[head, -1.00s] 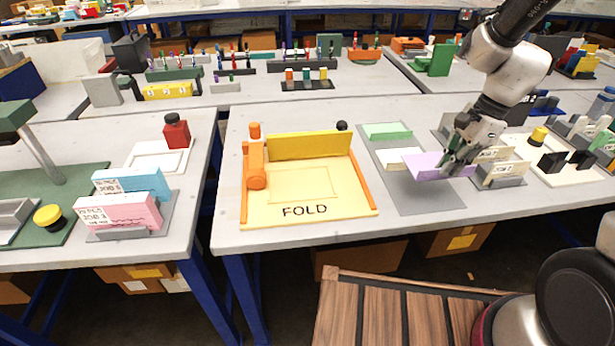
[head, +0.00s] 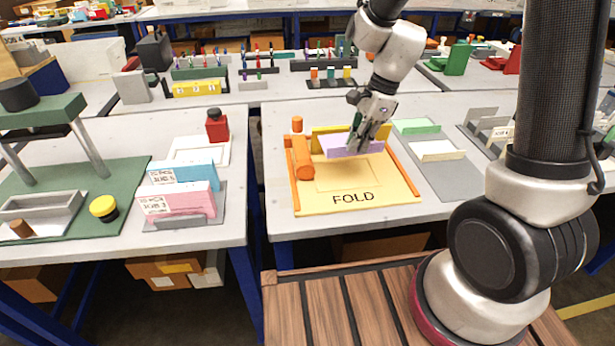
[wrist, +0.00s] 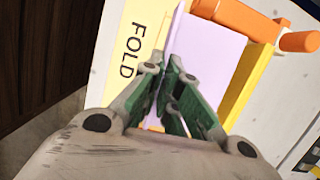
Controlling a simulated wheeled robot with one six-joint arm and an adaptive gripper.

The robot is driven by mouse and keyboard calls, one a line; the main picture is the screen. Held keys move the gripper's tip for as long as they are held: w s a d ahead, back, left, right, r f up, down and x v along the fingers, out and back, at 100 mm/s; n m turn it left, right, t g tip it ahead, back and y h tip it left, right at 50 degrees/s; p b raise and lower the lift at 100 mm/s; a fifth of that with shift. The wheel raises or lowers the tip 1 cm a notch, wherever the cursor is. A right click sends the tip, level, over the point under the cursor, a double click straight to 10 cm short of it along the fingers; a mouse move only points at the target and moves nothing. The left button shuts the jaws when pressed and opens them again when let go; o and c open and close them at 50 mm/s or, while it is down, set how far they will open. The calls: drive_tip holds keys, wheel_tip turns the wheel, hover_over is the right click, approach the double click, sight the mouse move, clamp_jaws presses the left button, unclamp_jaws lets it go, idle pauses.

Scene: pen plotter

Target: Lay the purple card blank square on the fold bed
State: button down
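The purple card blank (head: 342,147) is held in my gripper (head: 362,148) above the back part of the fold bed (head: 400,188). The card stands on edge, not flat, and hides part of the bed's yellow back wall (head: 320,131). In the wrist view the purple card (wrist: 208,60) sits between the green-padded fingers of my gripper (wrist: 168,85), which are shut on it. The yellow bed marked FOLD (wrist: 130,50) lies beside it. I cannot tell whether the card's lower edge touches the bed.
An orange roller-like part (head: 303,160) stands at the bed's left, an orange rail (head: 402,172) at its right. A grey mat (head: 455,182) with green and cream cards (head: 417,126) lies to the right. A holder with pink cards (head: 178,200) is on the left table.

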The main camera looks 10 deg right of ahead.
drive_tip(key=shift+m, duration=0.4)
drive_tip(key=x, duration=0.5)
drive_tip(key=shift+d+f, duration=0.2)
drive_tip(key=shift+d, duration=0.05)
drive_tip(key=shift+w+d+f, duration=0.1)
drive_tip(key=shift+f, duration=2.3)
drive_tip(key=shift+f, duration=0.1)
drive_tip(key=c, duration=1.6)
unclamp_jaws()
drive_tip(key=shift+c, duration=0.2)
